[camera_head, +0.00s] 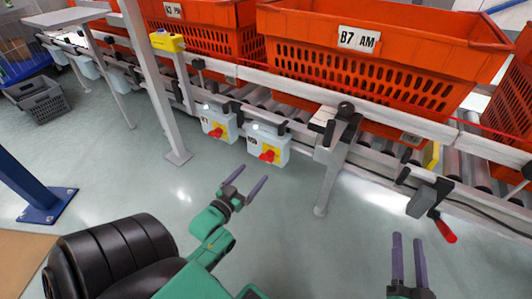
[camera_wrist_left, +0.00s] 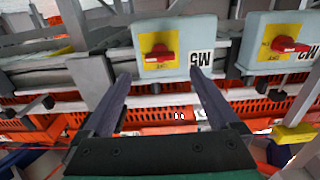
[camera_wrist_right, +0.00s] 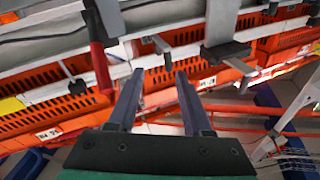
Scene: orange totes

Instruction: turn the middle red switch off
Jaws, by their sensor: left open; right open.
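Two grey switch boxes with yellow plates hang under the conveyor rail in the head view. The left one has a red switch (camera_head: 215,131), the right one a red switch (camera_head: 267,155). In the left wrist view, one red switch (camera_wrist_left: 159,53) lies straight ahead between my fingers, its handle roughly crosswise, and another red switch (camera_wrist_left: 289,46) is to the right. I cannot tell which is the middle one. My left gripper (camera_head: 255,172) is open and empty, apart from the boxes, below and in front of the right one. My right gripper (camera_head: 408,237) is open and empty at the lower right.
Orange totes (camera_head: 375,60) stand on the roller conveyor. A support leg (camera_head: 331,170) comes down right of the boxes. A bracket with a red handle (camera_head: 445,230) hangs at the right. A yellow box (camera_head: 167,42) sits on the rail. The floor in front is clear.

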